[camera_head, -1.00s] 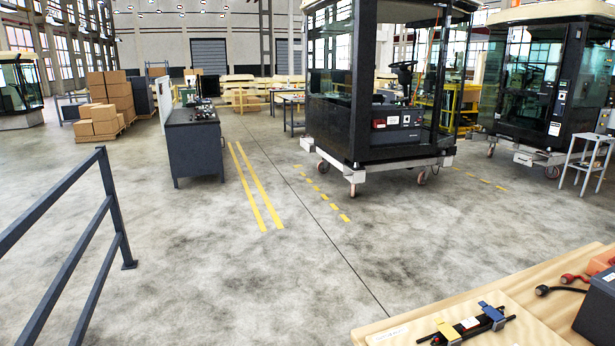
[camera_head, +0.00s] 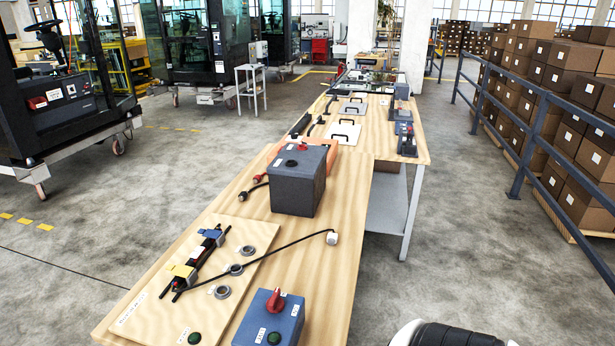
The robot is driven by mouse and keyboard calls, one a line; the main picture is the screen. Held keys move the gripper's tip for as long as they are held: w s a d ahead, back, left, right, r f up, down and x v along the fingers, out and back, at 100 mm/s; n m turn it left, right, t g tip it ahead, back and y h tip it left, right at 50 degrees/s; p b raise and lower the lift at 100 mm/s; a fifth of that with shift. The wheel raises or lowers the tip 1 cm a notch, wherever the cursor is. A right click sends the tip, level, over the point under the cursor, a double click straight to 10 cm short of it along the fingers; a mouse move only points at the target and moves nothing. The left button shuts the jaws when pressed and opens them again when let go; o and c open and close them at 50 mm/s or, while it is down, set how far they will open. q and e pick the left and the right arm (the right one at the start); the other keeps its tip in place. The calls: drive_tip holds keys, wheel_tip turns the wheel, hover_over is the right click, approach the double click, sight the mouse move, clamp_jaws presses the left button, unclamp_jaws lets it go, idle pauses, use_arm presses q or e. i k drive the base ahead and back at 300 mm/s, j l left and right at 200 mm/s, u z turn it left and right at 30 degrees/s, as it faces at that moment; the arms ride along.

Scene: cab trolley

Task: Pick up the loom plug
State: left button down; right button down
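A black cable runs over the wooden board (camera_head: 150,300) and ends in a small white plug (camera_head: 332,238), which lies on the bench top right of the board; it looks like the loom plug. A black loom bundle (camera_head: 205,257) lies on the board in a yellow clamp (camera_head: 182,272) and a blue clamp (camera_head: 211,234). Neither gripper is in view. A white and black rounded part at the bottom edge is probably mine.
A tall grey box (camera_head: 298,182) stands behind the white plug. A blue-grey box with a red knob (camera_head: 275,300) stands in front of it. Grey rings (camera_head: 236,269) sit on the board. A second bench (camera_head: 420,150) adjoins behind. A railing (camera_head: 540,135) runs along the right.

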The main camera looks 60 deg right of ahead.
sight(332, 237)
drive_tip(key=z, duration=1.95)
